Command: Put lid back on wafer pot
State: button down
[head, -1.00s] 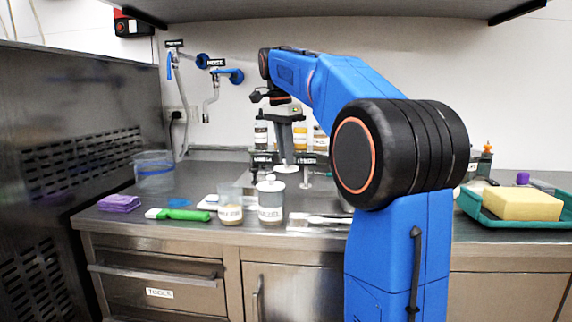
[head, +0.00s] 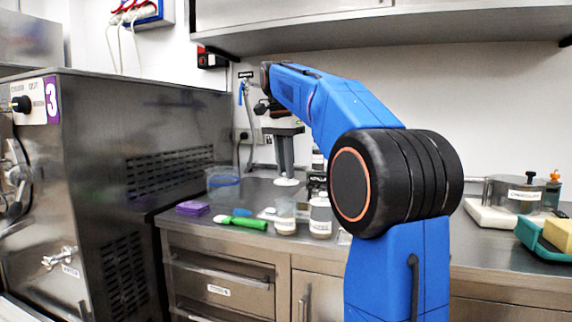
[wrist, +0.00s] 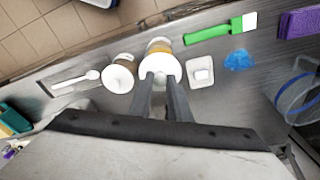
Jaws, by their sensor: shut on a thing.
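My gripper (head: 286,174) is shut on a white round lid (head: 287,182), which also shows between the fingertips in the wrist view (wrist: 160,65). In the head view the lid hangs above the wafer pot (head: 285,214), a clear pot with a pale label and tan contents, with a gap between lid and rim. The pot stands upright on the counter. In the wrist view the lid and fingers cover part of the pot (wrist: 156,44). The label is too small to read now.
A similar pot with a white lid (head: 320,216) stands close on the right. A green-handled brush (head: 243,222), purple cloths (head: 192,208) and a clear blue-tinted tub (head: 223,182) are on the left. A white spoon (wrist: 76,82) and small white box (wrist: 200,71) lie nearby.

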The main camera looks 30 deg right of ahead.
aim_at(286, 181)
jog(key=shift+f, duration=2.35)
jog(key=shift+f, duration=0.15)
dwell(0.4)
jog(key=c, duration=1.1)
grip_release()
jog(key=shift+r, duration=3.5)
jog(key=shift+c, duration=0.5)
grip_shut()
